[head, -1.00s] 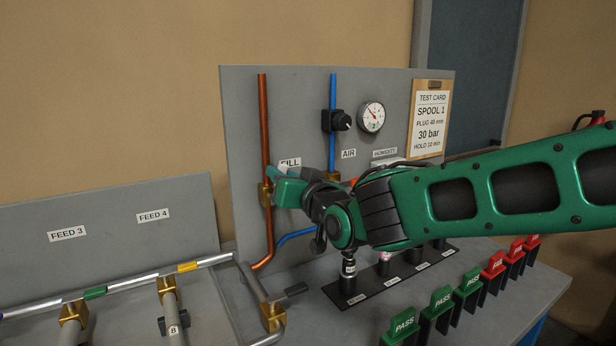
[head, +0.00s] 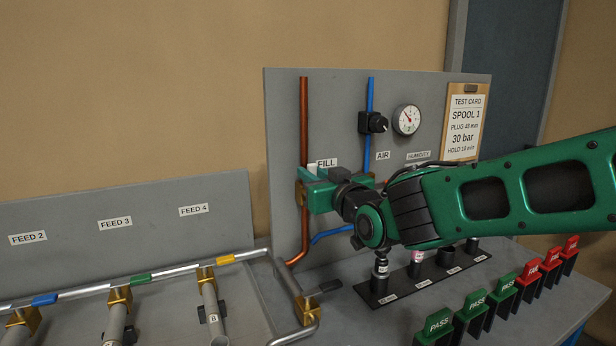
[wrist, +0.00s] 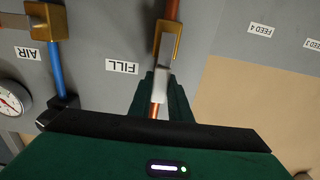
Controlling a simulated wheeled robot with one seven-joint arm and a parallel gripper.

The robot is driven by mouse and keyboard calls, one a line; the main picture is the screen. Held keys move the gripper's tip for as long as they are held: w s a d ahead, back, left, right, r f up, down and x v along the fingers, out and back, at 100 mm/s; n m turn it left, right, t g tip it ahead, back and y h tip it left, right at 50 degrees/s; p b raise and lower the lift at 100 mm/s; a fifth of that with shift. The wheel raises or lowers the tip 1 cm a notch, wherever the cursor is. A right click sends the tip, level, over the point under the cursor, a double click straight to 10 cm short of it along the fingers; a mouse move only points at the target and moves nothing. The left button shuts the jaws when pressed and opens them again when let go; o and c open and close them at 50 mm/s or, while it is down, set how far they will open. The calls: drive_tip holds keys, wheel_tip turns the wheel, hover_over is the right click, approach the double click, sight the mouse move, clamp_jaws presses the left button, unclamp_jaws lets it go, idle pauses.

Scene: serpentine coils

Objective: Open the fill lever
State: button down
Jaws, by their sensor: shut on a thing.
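The fill lever (wrist: 161,84) is a pale grey handle on a brass valve (wrist: 168,42) in the copper pipe (wrist: 173,9). In the wrist view it appears roughly in line with the pipe, between my fingers. My green gripper (wrist: 160,92) is shut on it. In the head view my gripper (head: 309,178) is at the brass valve (head: 298,192), just below the FILL label (head: 326,163), and hides the lever. The FILL label also shows upside down in the wrist view (wrist: 122,67).
The test card (head: 464,125) hangs farther right. Below stand a black plug rack (head: 400,290) and green PASS tags (head: 439,322). Feed pipes (head: 150,278) run left.

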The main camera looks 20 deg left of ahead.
drive_tip(key=shift+w+d+f, duration=0.15)
drive_tip(key=shift+f, duration=0.2)
drive_tip(key=c, duration=1.6)
unclamp_jaws()
drive_tip(key=shift+c, duration=0.2)
drive_tip(key=shift+r, duration=0.2)
drive_tip(key=v, duration=1)
drive_tip(key=shift+d, duration=0.3)
